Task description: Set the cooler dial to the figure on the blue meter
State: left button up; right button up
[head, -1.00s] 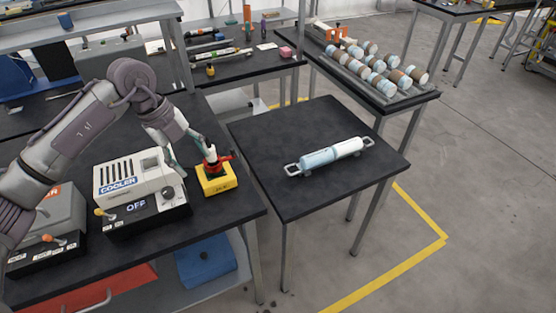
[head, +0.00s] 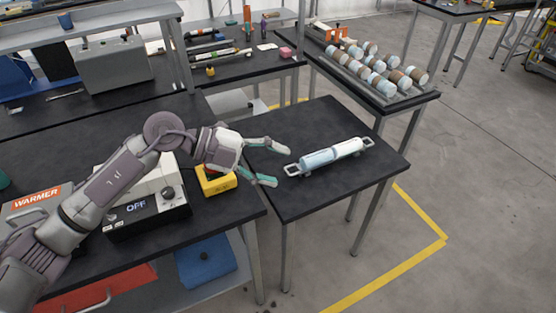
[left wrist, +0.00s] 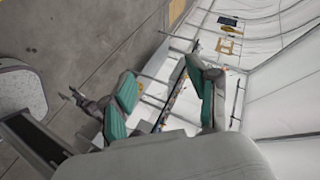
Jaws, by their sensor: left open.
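The cooler (head: 148,215) stands on the dark bench at left, a white box on a black base with a display reading OFF. Its dark dial (head: 168,192) is on the front face, right of the display. My left arm crosses in front and hides much of the cooler. My left gripper (head: 278,165) is open and empty, to the right of the cooler, over the edge of the small table. Its teal-padded fingers also show spread in the left wrist view (left wrist: 162,100). I cannot make out a blue meter. My right gripper is out of view.
A yellow box (head: 216,184) sits right of the cooler, partly behind my gripper. A warmer (head: 36,198) is at far left. A blue-and-white cylinder (head: 333,153) lies in a holder on the small table (head: 340,195). A rack of rollers (head: 385,90) stands behind.

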pick_arm(q)
jog(key=shift+s+d+r+h, duration=0.15)
jog(key=shift+d+r+h, duration=0.4)
jog(key=shift+d, duration=0.1)
